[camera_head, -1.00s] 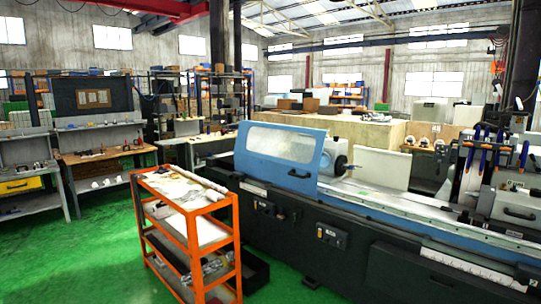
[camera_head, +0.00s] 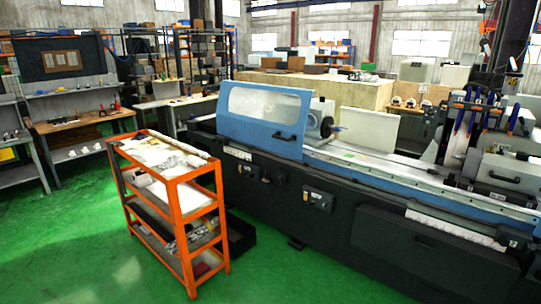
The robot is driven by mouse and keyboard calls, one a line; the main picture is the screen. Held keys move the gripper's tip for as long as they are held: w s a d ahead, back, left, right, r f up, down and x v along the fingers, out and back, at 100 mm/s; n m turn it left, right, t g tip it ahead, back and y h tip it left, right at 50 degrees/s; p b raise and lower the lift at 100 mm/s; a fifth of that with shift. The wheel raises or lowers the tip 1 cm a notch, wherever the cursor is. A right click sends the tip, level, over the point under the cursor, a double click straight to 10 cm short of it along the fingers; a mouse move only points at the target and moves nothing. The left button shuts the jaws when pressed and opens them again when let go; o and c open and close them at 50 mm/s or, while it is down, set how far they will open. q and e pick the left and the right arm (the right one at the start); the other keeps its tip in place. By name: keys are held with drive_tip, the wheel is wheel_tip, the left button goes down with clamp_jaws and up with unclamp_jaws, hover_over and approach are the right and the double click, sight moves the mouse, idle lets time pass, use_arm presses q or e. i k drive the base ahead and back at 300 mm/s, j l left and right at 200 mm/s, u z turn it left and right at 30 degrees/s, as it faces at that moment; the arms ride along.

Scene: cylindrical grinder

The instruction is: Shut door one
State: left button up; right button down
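A blue sliding door (camera_head: 265,118) with a clear window stands on the left part of the long grinder (camera_head: 340,200). Its dark handle (camera_head: 284,136) is near its lower right corner. Right of the door, the round work head (camera_head: 322,124) and the machine bed (camera_head: 380,168) are uncovered. No second door can be made out for certain. Neither of my grippers shows in the head view.
An orange cart (camera_head: 180,210) with papers and parts on its shelves stands close in front of the grinder's left end. Workbenches (camera_head: 85,120) stand at the left. Green floor (camera_head: 290,275) is free in front of the grinder.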

sight(278, 109)
drive_tip(key=i, duration=2.65)
drive_tip(key=i+u, duration=0.1)
drive_tip(key=i, duration=0.5)
drive_tip(key=i+l, duration=0.1)
drive_tip(key=i, duration=0.5)
drive_tip(key=i+l+u, duration=0.15)
drive_tip(key=i, duration=0.5)
drive_tip(key=i+l, duration=0.1)
drive_tip(key=i, duration=0.5)
drive_tip(key=i+l+u, duration=0.15)
drive_tip(key=i, duration=0.45)
